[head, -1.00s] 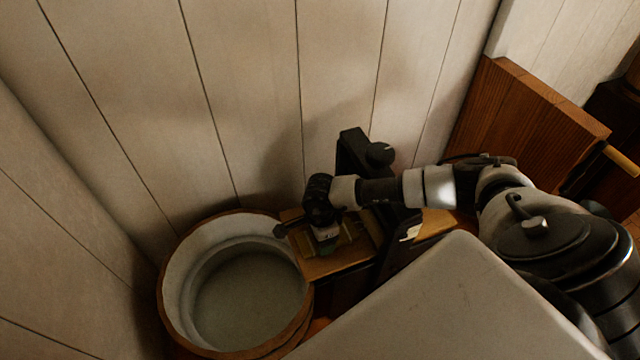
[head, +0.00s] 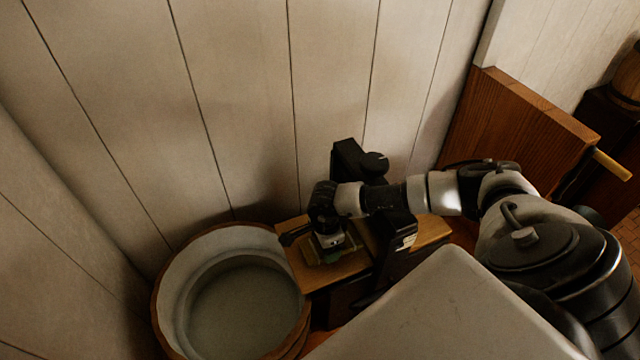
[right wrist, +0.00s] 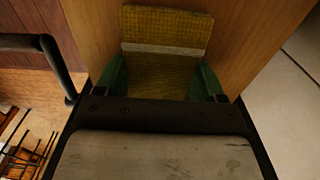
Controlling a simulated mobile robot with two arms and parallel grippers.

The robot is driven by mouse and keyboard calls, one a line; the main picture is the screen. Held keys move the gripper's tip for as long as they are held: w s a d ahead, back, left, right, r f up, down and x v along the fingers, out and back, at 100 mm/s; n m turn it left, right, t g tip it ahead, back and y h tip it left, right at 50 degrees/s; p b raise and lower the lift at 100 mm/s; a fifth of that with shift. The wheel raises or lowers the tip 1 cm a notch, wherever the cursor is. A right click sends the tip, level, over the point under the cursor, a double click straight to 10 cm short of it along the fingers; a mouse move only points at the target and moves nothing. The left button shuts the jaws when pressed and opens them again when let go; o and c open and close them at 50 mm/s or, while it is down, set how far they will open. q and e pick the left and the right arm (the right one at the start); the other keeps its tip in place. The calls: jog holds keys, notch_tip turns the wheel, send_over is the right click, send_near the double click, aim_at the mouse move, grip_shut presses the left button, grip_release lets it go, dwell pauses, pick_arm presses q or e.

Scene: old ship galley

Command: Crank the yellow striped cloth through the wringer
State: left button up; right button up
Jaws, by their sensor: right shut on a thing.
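The yellow cloth with a pale stripe (right wrist: 168,28) lies on a wooden board and fills the space between my right gripper's green fingers (right wrist: 162,78) in the right wrist view. My right gripper (head: 327,252) is shut on the cloth, low over the board left of the wringer in the head view. The arm and hand hide most of the cloth there. The black wringer (head: 346,158) stands upright behind my forearm, with a round knob on top. My arm covers its rollers. A bent black rod (right wrist: 52,50) shows at left in the wrist view; I cannot tell if it is the crank. My left gripper is out of view.
A round wooden tub (head: 163,290) with a pale inside stands left of the board (head: 300,262). A plank wall (head: 250,100) rises close behind. A brown wooden panel (head: 520,120) stands at the right. More wooden board (head: 432,230) shows right of the wringer.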

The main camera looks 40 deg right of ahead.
jog(key=shift+s+d, duration=0.1)
jog(key=shift+d, duration=0.25)
jog(key=shift+s+d, duration=0.1)
jog(key=shift+d, duration=0.2)
jog(key=o, duration=1)
jog(key=shift+f, duration=0.1)
jog(key=shift+s, duration=0.1)
